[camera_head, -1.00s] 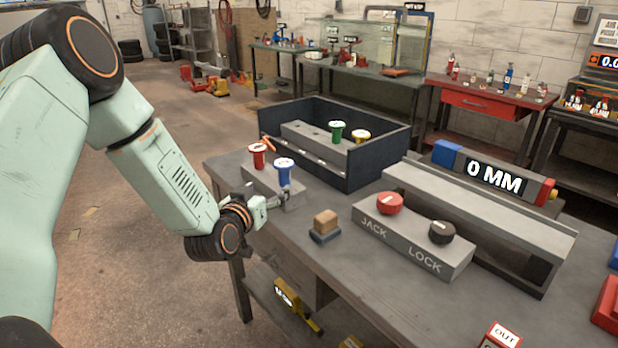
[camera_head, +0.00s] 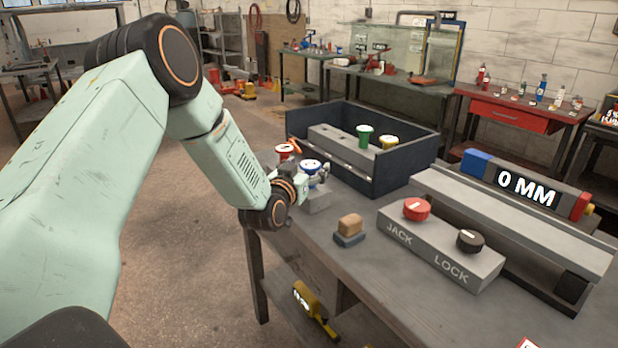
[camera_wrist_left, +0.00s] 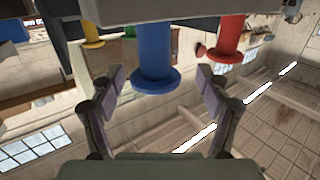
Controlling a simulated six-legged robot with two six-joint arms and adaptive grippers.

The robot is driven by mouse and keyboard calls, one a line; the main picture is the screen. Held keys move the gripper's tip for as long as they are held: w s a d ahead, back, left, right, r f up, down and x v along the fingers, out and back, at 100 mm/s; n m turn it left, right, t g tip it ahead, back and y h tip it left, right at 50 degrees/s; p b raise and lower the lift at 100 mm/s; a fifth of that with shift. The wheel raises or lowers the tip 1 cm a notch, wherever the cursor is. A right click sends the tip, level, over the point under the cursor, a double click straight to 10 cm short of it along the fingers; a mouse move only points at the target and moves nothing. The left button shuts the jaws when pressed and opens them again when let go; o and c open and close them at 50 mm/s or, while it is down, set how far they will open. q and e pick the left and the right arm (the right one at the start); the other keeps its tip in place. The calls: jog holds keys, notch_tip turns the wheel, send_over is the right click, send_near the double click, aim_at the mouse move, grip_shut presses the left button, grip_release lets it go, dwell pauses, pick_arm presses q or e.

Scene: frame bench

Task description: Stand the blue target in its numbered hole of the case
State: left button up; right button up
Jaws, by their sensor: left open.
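The blue target (camera_head: 311,166), with a white top, stands upright in the low grey stand at the bench's left end. The red target (camera_head: 285,150) stands beside it. My left gripper (camera_head: 317,180) is open at the blue target. In the left wrist view, which is upside down, the blue target (camera_wrist_left: 154,50) lies between the spread fingers of my left gripper (camera_wrist_left: 157,82), with gaps on both sides. The red target (camera_wrist_left: 228,38) is outside the fingers. The dark case (camera_head: 395,172) holds a grey holed block with a green target (camera_head: 364,134) and a yellow target (camera_head: 388,142). Hole numbers are unreadable. My right gripper is out of view.
A tan-topped block (camera_head: 350,226) sits in front of the stand. The grey control box (camera_head: 440,249) with red and black knobs stands to the right, before a long rail and the 0 MM display (camera_head: 527,188). The bench front has clear room.

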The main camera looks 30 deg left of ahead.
pick_arm(q)
jog(key=shift+w+d, duration=0.25)
jog(key=shift+w, duration=0.45)
jog(key=shift+s+a, duration=0.15)
jog(key=shift+a, duration=0.05)
jog(key=shift+c, duration=1.3)
jog(key=shift+d, duration=0.15)
jog(key=c, duration=1)
jog(key=shift+c, duration=0.2)
